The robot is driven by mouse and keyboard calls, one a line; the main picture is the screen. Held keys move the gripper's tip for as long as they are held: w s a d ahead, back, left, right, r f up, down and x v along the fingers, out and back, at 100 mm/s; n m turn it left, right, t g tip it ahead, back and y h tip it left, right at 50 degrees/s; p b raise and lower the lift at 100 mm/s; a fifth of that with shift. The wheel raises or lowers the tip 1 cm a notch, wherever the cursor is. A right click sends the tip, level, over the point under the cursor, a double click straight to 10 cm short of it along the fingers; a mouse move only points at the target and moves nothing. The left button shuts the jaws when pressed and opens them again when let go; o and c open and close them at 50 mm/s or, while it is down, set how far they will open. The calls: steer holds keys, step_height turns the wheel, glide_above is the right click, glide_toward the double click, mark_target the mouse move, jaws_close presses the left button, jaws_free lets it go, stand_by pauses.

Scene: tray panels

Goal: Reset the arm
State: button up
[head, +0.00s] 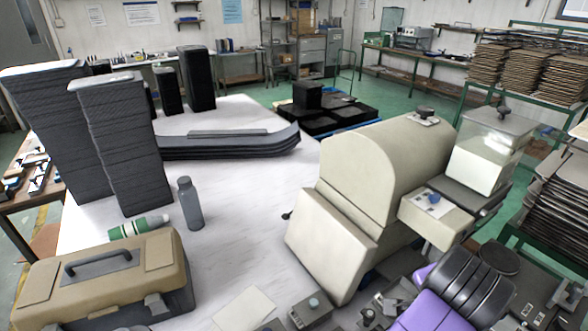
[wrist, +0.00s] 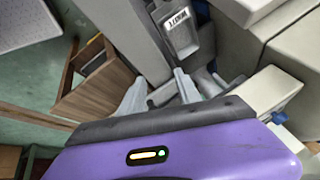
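My gripper (wrist: 160,88) shows in the wrist view as two pale grey fingers pointing up past a purple and dark grey housing of mine. The fingertips stand apart with nothing held between them. In the head view my purple and black arm (head: 440,300) is folded low at the bottom right, close to the beige machine (head: 352,180). I cannot make out the fingers in the head view.
A white table (head: 250,215) holds tall stacks of dark panels (head: 120,140), a grey bottle (head: 190,203), a green and white tube (head: 138,227) and a tan toolbox (head: 100,280). A brown wooden box (wrist: 98,85) lies left of the fingers in the wrist view.

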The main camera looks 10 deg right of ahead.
steer(key=w+d+r+n+t+h, duration=0.25)
steer(key=w+d+r, duration=0.2)
steer(key=r, duration=0.35)
steer(key=w+d+r+n+t+h, duration=0.1)
steer(key=w+d+r+t+h, duration=0.3)
steer(key=r, duration=0.4)
steer(key=a+r+n+t+y, duration=0.2)
steer(key=a+r+n+t, duration=0.4)
steer(key=r+n+t, duration=0.5)
steer(key=s+a+f+n+y, duration=0.9)
steer(key=s+a+f+y, duration=0.2)
steer(key=a+f+y, duration=0.1)
steer(key=s+a+f+m+g+h, duration=0.1)
steer(key=s+f+m+g, duration=0.2)
steer(key=s+f, duration=0.5)
steer(key=s+a+f+m+g+h+b, duration=0.1)
steer(key=s+f+m+g+h, duration=0.1)
steer(key=s+f, duration=0.6)
steer(key=s+m+g, duration=0.1)
steer(key=s, duration=0.6)
steer(key=shift+f+g, duration=0.35)
